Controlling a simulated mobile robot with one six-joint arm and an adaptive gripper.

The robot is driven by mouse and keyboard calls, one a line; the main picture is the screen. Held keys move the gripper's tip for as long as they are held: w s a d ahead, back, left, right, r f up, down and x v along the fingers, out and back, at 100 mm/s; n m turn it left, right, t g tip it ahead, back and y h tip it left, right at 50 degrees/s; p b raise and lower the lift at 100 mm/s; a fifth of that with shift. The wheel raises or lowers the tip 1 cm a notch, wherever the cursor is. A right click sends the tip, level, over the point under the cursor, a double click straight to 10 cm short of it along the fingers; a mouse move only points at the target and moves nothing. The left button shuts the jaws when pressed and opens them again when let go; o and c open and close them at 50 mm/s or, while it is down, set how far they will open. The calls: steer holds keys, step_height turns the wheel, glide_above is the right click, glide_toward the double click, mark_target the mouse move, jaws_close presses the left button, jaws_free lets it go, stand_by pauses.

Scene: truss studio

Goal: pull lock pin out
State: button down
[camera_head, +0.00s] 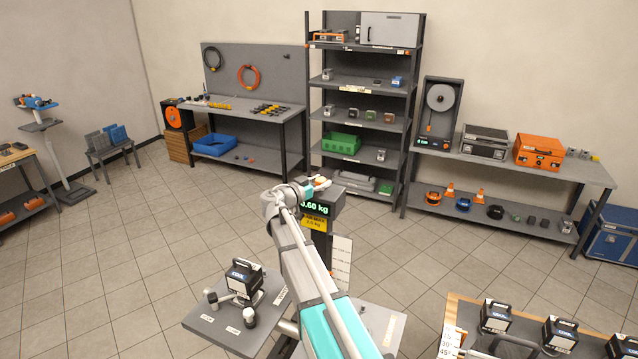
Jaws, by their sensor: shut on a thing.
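My arm reaches up the middle of the picture, away from the camera. My gripper (316,184) is at its far end, small in the view, over the top of a dark weighing stand (338,188). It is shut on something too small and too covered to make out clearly. A small orange and pale thing (321,182) shows right at the fingertips. I cannot pick out a lock pin for certain. The stand's display (313,208) reads 0.60 kg in green, with a yellow label (314,223) below it.
A grey platform (213,327) at the lower left carries a black boxed device (241,279) and small knobs. A wooden-edged table (462,303) with several black devices stands at the lower right. Shelving (413,90) and benches line the back wall. The tiled floor between is mostly clear.

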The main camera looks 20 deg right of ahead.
mark_target(320, 180)
steer(key=shift+r+p, duration=1.75)
steer(key=shift+w, duration=0.1)
steer(key=shift+c, duration=0.7)
jaws_free()
steer(key=shift+a, duration=0.2)
steer(key=v, duration=1.1)
steer(key=shift+s+a, duration=0.25)
steer(key=shift+f, duration=0.1)
